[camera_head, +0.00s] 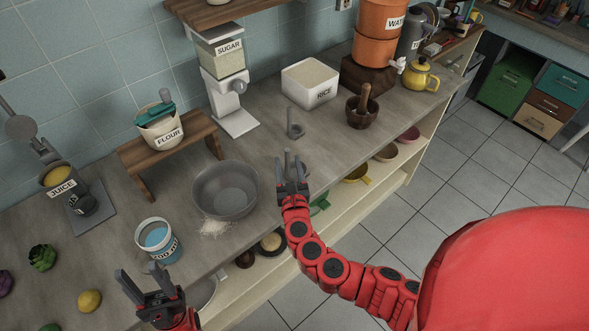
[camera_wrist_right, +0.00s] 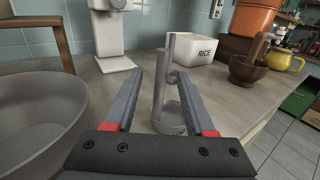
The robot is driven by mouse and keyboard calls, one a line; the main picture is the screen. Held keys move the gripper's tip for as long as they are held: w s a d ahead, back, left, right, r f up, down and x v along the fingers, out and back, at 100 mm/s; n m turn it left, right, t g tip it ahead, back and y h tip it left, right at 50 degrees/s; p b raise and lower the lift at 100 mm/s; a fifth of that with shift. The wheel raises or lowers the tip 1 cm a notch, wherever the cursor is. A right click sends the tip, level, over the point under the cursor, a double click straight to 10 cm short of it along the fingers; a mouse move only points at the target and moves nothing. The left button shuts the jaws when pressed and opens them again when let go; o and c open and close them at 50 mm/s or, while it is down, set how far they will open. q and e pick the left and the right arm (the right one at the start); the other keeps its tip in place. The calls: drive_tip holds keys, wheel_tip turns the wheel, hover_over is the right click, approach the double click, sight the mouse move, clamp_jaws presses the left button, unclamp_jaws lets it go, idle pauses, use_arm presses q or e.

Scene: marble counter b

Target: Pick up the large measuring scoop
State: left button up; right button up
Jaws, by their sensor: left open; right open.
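A grey metal scoop with an upright handle (camera_wrist_right: 160,88) stands on the counter between the fingers of my right gripper (camera_wrist_right: 155,98). In the head view the gripper (camera_head: 291,172) partly hides it. My right gripper is open, with a finger on either side and a visible gap. Another grey scoop (camera_head: 295,130) with an upright handle stands just beyond; in the wrist view it is partly hidden behind the near one. I cannot tell for sure which scoop is larger. My left gripper (camera_head: 148,289) is open and empty near the counter's front edge, below the blue tub.
A grey bowl (camera_head: 226,190) stands left of my right gripper. The rice bin (camera_head: 310,83), a mortar with pestle (camera_head: 362,108) and the sugar dispenser (camera_head: 229,80) stand behind. A blue tub (camera_head: 158,240) is near my left gripper. The counter (camera_head: 270,135) is clear around the far scoop.

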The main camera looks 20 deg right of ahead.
drive_tip(key=x, duration=0.1)
drive_tip(key=p+x, duration=0.1)
drive_tip(key=x, duration=0.1)
drive_tip(key=p+x, duration=0.1)
drive_tip(key=x, duration=0.1)
drive_tip(key=shift+r, duration=0.35)
drive_tip(key=shift+w+d+f, duration=0.15)
drive_tip(key=shift+w+d, duration=0.05)
drive_tip(key=shift+w, duration=0.2)
clamp_jaws()
